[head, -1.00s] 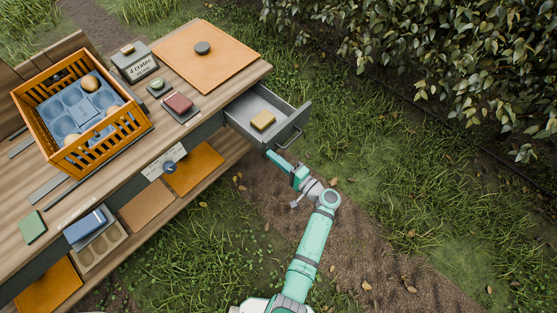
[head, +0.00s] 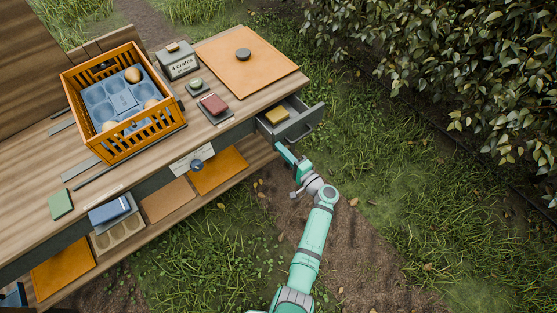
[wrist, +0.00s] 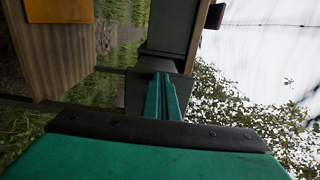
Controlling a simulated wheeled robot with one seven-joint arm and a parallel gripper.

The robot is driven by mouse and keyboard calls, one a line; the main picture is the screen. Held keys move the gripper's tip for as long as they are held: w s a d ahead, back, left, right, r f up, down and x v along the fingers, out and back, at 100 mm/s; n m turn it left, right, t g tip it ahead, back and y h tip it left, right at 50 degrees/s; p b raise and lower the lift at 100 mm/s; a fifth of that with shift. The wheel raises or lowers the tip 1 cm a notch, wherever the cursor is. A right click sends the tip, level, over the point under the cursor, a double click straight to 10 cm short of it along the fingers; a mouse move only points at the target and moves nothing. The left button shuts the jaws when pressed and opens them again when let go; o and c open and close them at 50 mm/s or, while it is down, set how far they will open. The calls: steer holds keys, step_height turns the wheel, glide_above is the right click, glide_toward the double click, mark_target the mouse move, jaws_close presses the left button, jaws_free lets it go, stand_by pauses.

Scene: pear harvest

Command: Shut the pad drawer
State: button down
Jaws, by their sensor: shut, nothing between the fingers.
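The grey pad drawer (head: 297,115) sticks partly out of the right end of the wooden bench in the head view. A yellow pad (head: 277,116) lies inside it. Its front carries a bar handle (head: 303,133). My gripper (head: 279,148) is shut and empty, with its fingertips at the near left end of the drawer front, left of the handle. They look to be against the front, but I cannot be sure of contact. In the wrist view the closed green fingers (wrist: 165,97) point at a dark grey surface, partly hidden behind them.
The bench top holds an orange crate (head: 152,144), a grey box (head: 177,63), a red pad (head: 213,104) and an orange board (head: 228,75). A lower shelf carries orange panels (head: 219,171). A leafy hedge (head: 450,60) stands at right, with open grass before it.

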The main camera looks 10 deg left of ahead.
mark_target(272, 141)
steer(key=x, duration=0.6)
steer(key=shift+w+a, duration=0.15)
steer(key=shift+a, duration=0.3)
steer(key=shift+x, duration=0.8)
steer(key=shift+w, duration=0.1)
steer(key=shift+d, duration=0.1)
